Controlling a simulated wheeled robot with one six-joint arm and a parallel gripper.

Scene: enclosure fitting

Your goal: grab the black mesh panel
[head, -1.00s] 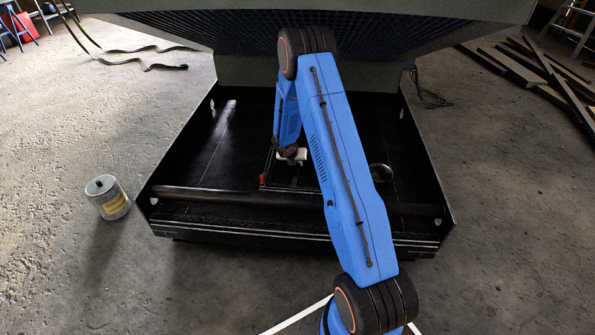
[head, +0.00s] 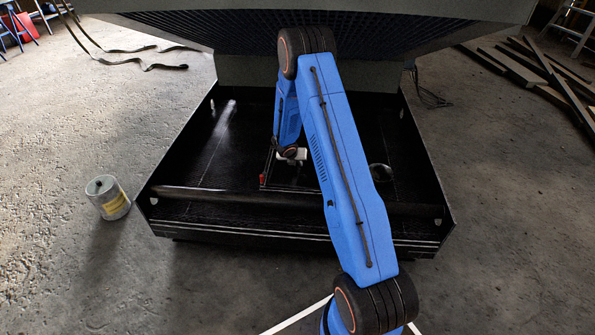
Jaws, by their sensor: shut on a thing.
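My gripper (head: 291,160) is at the end of my blue arm, low inside a large black open enclosure (head: 185,200). It is shut on a dark flat piece (head: 282,179), which appears to be the black mesh panel. A small red part (head: 263,181) shows at that piece's left edge. The fingertips and the exact grip are too small and dark to make out. My arm covers the panel's right part. I cannot tell whether the panel touches the enclosure floor.
A dark bar (head: 240,198) crosses the enclosure's front. A grey hood with a black grid underside (head: 200,30) overhangs the back. A metal can (head: 107,198) stands on the floor at left. Planks (head: 540,72) lie at right, and a strap (head: 150,66) lies back left.

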